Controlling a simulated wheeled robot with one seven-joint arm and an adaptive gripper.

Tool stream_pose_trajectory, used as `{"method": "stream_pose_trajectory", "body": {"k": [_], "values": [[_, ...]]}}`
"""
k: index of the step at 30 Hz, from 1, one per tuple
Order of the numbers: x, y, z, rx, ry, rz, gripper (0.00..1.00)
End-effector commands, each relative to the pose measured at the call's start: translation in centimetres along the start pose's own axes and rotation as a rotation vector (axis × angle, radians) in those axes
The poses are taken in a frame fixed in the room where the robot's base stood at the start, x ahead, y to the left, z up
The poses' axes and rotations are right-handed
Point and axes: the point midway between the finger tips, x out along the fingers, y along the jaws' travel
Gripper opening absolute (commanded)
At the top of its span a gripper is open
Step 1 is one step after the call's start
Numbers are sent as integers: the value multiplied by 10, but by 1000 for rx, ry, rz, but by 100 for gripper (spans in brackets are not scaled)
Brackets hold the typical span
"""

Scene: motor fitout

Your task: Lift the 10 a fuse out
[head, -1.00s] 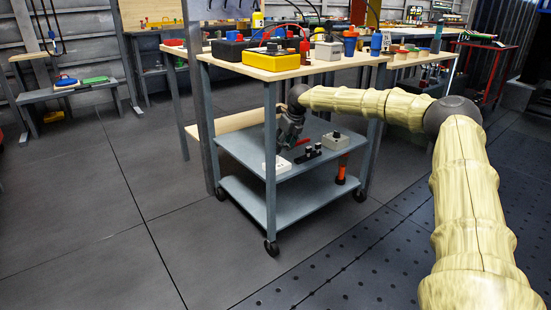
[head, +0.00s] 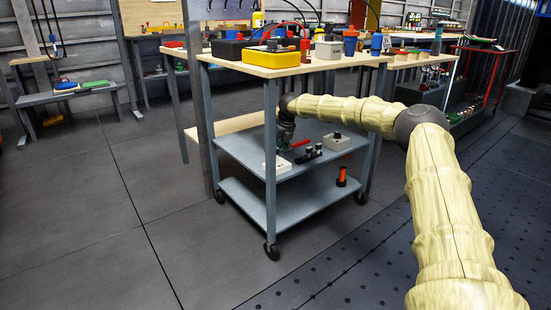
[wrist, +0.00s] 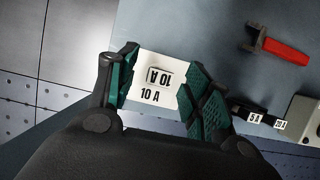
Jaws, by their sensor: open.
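The white 10 A fuse block (wrist: 153,98) lies on the grey middle shelf in the wrist view. It carries two "10 A" prints, one upside down on a small piece (wrist: 160,77). I cannot tell clearly how that piece sits in the block. My gripper (wrist: 153,87) is open, with a green-padded finger on either side of the white block; contact cannot be made out. In the head view the white block (head: 277,167) is on the cart's middle shelf, and my gripper (head: 284,146) is just above and behind it, partly hidden.
Dark pieces labelled 5 A (wrist: 254,117) and 20 A (wrist: 279,124) lie right of my gripper. A red-handled tool (wrist: 285,50) lies farther off. A grey box (head: 336,141) stands on the same shelf. The cart's front post (head: 270,180) and tabletop (head: 290,65) bound the space.

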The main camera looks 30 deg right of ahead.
Motion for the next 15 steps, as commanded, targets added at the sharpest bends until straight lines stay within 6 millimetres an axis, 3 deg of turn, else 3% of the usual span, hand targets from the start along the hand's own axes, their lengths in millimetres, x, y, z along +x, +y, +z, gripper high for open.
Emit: {"method": "stream_pose_trajectory", "body": {"k": [5, 11, 15], "values": [[-1, 0, 0, 0, -1, 0, 48], [-1, 0, 0, 0, 0, 0, 12], [-1, 0, 0, 0, 0, 0, 8]]}}
